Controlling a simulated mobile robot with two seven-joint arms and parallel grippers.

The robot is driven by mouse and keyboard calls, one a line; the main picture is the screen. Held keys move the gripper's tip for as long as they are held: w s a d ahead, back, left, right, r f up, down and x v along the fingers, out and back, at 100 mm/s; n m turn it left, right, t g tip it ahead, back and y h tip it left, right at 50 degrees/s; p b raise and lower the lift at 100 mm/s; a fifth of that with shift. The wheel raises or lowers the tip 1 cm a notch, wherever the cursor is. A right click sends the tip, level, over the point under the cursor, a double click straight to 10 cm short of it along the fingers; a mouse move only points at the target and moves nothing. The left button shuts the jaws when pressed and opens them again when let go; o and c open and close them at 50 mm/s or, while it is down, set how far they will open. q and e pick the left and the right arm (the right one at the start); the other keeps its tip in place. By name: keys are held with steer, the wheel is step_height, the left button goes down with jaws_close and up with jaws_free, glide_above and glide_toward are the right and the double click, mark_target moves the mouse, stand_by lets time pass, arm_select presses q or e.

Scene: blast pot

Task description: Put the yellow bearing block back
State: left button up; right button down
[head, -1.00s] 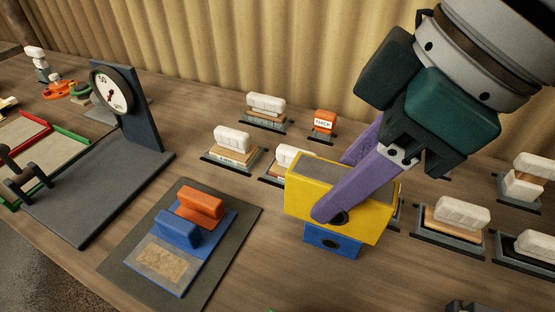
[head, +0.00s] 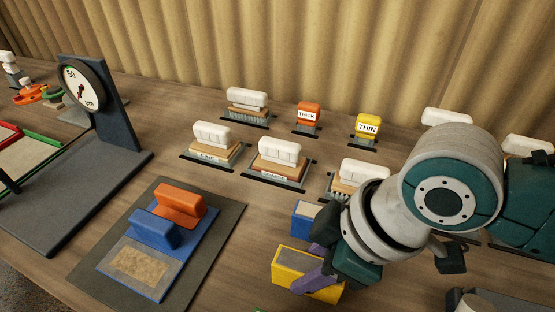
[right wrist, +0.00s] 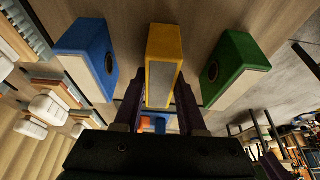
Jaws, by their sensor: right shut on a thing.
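The yellow bearing block (head: 291,262), with a grey face, is at the lower middle of the head view, partly covered by my right gripper. My right gripper (head: 313,280) has its purple fingers shut on the block. In the right wrist view the yellow block (right wrist: 163,50) is between the fingers, with a blue block (right wrist: 88,58) on its left and a green block (right wrist: 234,68) on its right, gaps on both sides. The blue block also shows behind the yellow one in the head view (head: 304,222). I cannot tell whether the yellow block touches the table. My left gripper is not in view.
A dial gauge stand (head: 98,110) is farther left. Several white-handled brushes (head: 281,158) and the THICK (head: 308,115) and THIN (head: 367,126) stamps stand behind.

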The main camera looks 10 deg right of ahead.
steer(key=shift+f, duration=0.1)
steer(key=shift+c, duration=2.4)
jaws_free()
steer(key=shift+r, duration=0.2)
steer(key=p+v, duration=0.3)
steer(key=v, duration=0.7)
steer(key=shift+s+d+r, duration=0.1)
steer(key=shift+d+r, duration=0.1)
steer(key=shift+r, duration=0.15)
steer(key=shift+s+d+r, duration=0.15)
steer(key=shift+r, duration=0.35)
